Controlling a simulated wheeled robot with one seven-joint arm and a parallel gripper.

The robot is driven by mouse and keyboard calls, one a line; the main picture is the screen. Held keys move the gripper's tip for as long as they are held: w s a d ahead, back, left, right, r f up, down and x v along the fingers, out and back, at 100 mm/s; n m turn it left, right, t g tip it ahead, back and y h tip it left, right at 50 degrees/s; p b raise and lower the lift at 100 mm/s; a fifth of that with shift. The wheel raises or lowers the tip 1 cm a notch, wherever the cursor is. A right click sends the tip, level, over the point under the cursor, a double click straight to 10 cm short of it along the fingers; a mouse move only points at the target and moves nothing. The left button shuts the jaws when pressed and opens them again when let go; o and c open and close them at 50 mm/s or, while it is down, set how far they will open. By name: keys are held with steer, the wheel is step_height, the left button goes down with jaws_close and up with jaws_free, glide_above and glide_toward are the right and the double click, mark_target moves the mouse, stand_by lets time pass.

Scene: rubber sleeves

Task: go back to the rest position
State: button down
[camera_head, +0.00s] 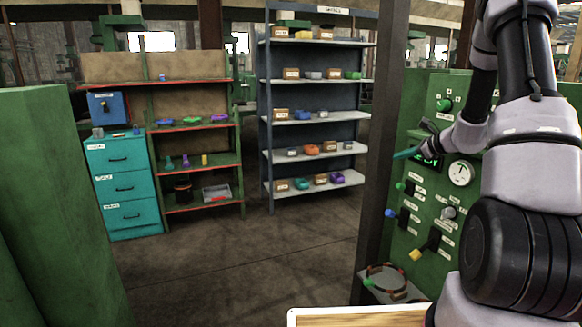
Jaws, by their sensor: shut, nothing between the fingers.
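My gripper (407,154) is at the right of the head view, small and seen from the side, in front of the green control panel (408,232). Its teal fingertips point left and are together, with nothing seen between them. It is near the panel's lit display and round gauge (460,173); I cannot tell whether it touches the panel. My arm comes down from the top right and covers the panel's right part.
A dark post (384,130) stands just left of the panel. A grey shelf (319,80) with boxes and coloured parts, a red-edged rack (190,126) and a teal drawer cabinet (124,187) stand behind. The middle floor is clear.

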steer(key=s+a+r+n+g, duration=0.4)
steer(key=s+a+r+n, duration=0.6)
steer(key=s+a+r, duration=0.45)
steer(key=s+r+n+h, duration=0.2)
steer(key=s+n, duration=0.3)
steer(key=s, duration=0.5)
steer(key=s+r+n+t+h, duration=0.1)
steer(key=s+r+n+h, duration=0.2)
steer(key=s, duration=0.8)
steer(key=r+n, duration=0.1)
steer(key=n, duration=0.1)
steer(key=shift+s+d+r+n, duration=0.2)
steer(key=shift+d+r+n, duration=0.15)
steer(key=shift+n, duration=0.05)
